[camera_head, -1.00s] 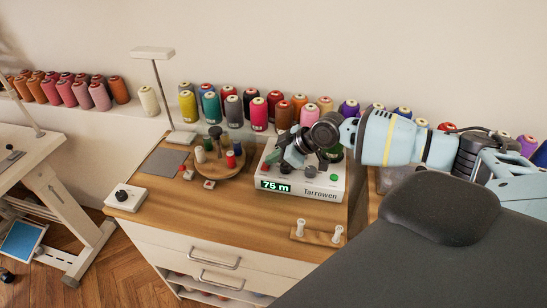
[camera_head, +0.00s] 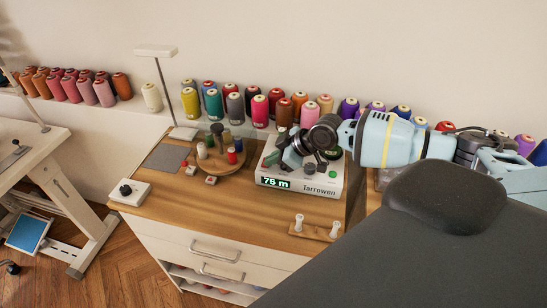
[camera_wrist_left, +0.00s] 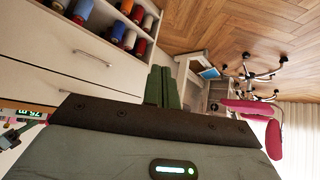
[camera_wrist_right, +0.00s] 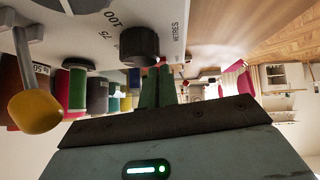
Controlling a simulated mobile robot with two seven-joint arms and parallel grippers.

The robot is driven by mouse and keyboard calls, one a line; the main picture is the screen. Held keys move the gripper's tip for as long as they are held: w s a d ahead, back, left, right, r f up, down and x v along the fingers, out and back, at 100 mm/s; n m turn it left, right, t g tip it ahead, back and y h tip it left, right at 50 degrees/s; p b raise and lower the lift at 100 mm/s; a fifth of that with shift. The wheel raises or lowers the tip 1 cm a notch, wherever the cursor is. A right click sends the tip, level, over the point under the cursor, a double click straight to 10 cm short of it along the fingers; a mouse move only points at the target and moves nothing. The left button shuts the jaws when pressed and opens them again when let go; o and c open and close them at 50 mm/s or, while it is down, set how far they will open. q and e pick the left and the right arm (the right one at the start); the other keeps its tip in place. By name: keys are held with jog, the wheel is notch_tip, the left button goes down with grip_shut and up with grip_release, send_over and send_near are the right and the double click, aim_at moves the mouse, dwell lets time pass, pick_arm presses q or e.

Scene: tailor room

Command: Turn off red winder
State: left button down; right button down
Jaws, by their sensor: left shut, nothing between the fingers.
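The white winder box (camera_head: 317,189) stands on the wooden cabinet top, marked Tarrowen, with a green "75 m" display (camera_head: 277,183). My right gripper (camera_wrist_right: 157,76) is shut, above the box in the head view. In the right wrist view its fingertips are close to a black dial (camera_wrist_right: 139,45) marked METRES; I cannot tell whether they touch. A lever with a yellow ball (camera_wrist_right: 37,111) is at the left there, before red and green spools. My arm hides part of the box top. My left gripper (camera_wrist_left: 162,85) is shut and empty, in front of the drawers.
A round wooden spool stand (camera_head: 222,168), small red-buttoned blocks (camera_head: 211,181) and a white box with a black knob (camera_head: 127,190) stand left of the winder. A wooden strip with two white pegs (camera_head: 315,231) lies in front. Thread cones line the ledge behind.

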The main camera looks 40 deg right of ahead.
jog(key=shift+s+f, duration=0.1)
jog(key=shift+f, duration=0.15)
